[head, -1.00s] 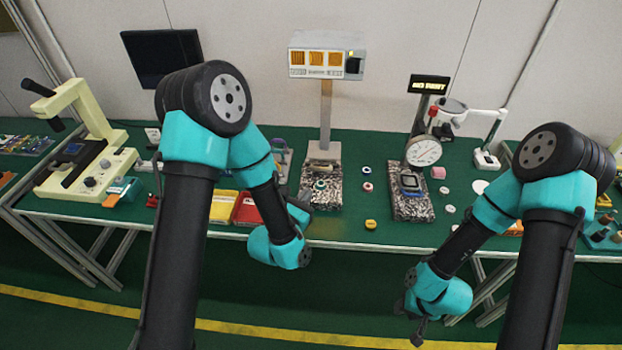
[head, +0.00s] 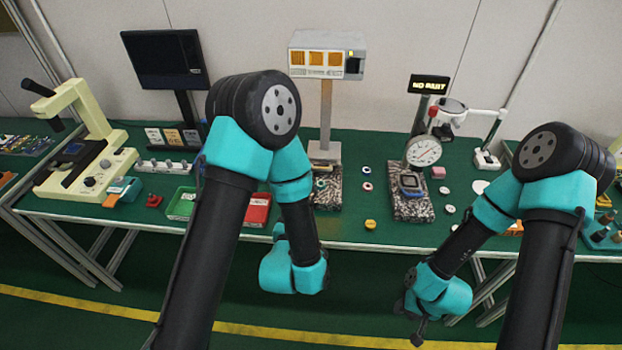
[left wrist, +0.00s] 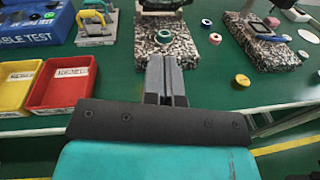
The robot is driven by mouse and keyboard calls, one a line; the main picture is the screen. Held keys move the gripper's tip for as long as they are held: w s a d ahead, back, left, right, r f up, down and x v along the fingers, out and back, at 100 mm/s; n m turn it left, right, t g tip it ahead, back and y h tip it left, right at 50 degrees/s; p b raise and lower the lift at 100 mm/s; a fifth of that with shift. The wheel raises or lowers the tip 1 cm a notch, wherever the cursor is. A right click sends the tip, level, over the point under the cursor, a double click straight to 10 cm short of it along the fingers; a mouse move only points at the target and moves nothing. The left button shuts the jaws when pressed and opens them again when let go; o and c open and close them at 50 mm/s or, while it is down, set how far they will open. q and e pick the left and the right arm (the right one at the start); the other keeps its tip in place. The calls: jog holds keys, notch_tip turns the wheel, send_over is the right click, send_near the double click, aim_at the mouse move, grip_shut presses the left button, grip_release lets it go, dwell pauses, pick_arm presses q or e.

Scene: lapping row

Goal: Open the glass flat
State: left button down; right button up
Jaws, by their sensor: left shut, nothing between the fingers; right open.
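I cannot tell for sure which thing is the glass flat. A dark square piece with a pale face (head: 411,182) lies on the right speckled granite block (head: 412,211), under a dial gauge (head: 424,150); the piece also shows in the left wrist view (left wrist: 262,30). The left granite block (left wrist: 180,70) carries a green ring (left wrist: 163,37). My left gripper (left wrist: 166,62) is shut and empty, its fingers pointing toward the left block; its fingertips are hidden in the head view. My right gripper (head: 417,332) hangs open in front of the table, away from the blocks.
A yellow bin (left wrist: 16,82) and a red bin (left wrist: 60,85) stand left of the left block. A post with a lit display box (head: 326,58) stands behind. The table's front edge is near.

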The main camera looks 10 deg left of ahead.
pick_arm(q)
jog(key=w+d+r, duration=0.1)
jog(key=w+r, duration=0.1)
jog(key=w, duration=0.9)
jog(key=shift+w+d, duration=0.2)
jog(key=shift+w, duration=0.2)
jog(key=shift+w+r, duration=0.1)
jog(key=shift+r, duration=0.15)
jog(key=shift+w+r+g, duration=0.15)
jog(key=shift+r+g, duration=0.1)
jog(key=shift+g, duration=0.15)
